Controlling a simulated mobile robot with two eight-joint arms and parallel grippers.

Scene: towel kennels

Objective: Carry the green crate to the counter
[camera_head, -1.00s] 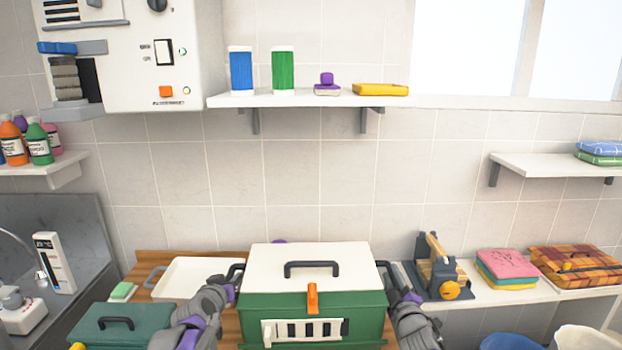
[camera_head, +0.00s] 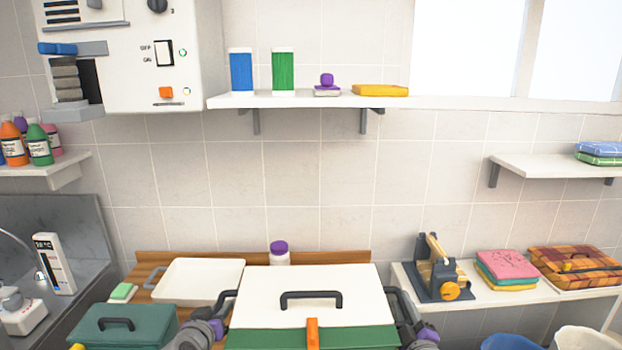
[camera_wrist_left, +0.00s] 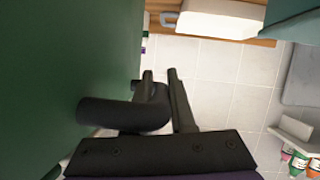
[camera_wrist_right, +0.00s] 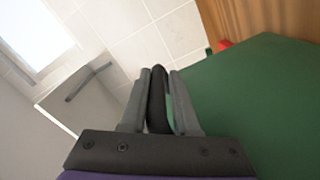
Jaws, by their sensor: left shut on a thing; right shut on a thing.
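The green crate (camera_head: 262,338) has a white lid with a dark handle and an orange latch. It is upright at the bottom centre of the head view, and its lower part is cut off. My left gripper (camera_head: 222,306) is shut on the dark handle at its left side; the left wrist view shows that handle (camera_wrist_left: 120,112) between the fingers. My right gripper (camera_head: 402,302) is shut on the right side handle, also seen in the right wrist view (camera_wrist_right: 157,95). The wooden counter (camera_head: 143,290) is behind the crate, partly hidden by it.
On the counter are a white tray (camera_head: 200,283), a purple-capped jar (camera_head: 279,253) and a green-and-white sponge (camera_head: 123,292). A teal box (camera_head: 125,330) is at lower left. A grey device (camera_head: 440,275) and folded cloths (camera_head: 507,268) are on the white surface at right.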

